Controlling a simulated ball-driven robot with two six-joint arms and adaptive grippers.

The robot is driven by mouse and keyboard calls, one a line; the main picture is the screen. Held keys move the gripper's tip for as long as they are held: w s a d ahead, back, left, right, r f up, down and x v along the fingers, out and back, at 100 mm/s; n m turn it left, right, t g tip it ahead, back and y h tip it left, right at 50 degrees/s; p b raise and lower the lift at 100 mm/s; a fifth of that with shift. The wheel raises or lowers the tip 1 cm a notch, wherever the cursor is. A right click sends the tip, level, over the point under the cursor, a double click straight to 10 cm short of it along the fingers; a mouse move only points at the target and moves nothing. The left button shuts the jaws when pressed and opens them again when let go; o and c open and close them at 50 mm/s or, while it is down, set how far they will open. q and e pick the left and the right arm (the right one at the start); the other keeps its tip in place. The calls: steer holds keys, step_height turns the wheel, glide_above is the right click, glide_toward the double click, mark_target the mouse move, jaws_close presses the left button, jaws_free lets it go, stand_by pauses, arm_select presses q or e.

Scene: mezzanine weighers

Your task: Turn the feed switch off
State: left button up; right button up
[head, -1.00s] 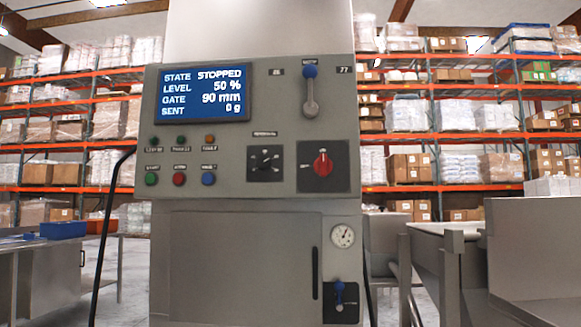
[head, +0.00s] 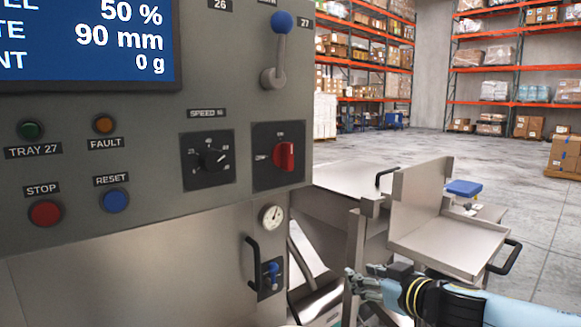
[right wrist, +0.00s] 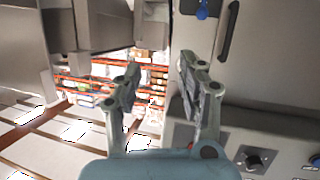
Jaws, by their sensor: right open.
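A red rotary switch (head: 285,156) sits on a black square plate on the grey cabinet's front panel. Its handle stands upright, in line with the small mark above it; another mark lies to its left. No label naming the feed is readable, so I take this as the likely feed switch. My right gripper (head: 360,280) is low and right of the panel in the head view, well apart from the switch. In the right wrist view the gripper (right wrist: 159,68) is open, with nothing between its fingers. My left gripper is not in view.
A black speed knob (head: 212,159) is left of the switch, a blue-topped lever (head: 281,50) above. A steel tray (head: 450,240) stands right; open floor lies beyond.

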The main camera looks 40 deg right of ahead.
steer(key=w+a+r+t+y+p, duration=0.1)
steer(key=a+r+p, duration=0.15)
steer(key=r, duration=0.65)
steer(key=w+a+r+t+y+p, duration=0.1)
steer(key=a+r, duration=0.2)
steer(key=r, duration=0.5)
steer(key=n+t+y+p, duration=0.1)
steer(key=t+p, duration=0.1)
glide_toward(291, 155)
steer(key=shift+w+a+r, duration=0.1)
steer(key=shift+w, duration=2.15)
steer(key=shift+w+r, duration=0.1)
steer(key=shift+w, duration=2.2)
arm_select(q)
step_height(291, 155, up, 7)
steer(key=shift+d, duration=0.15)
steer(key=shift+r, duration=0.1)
arm_select(e)
jaws_close()
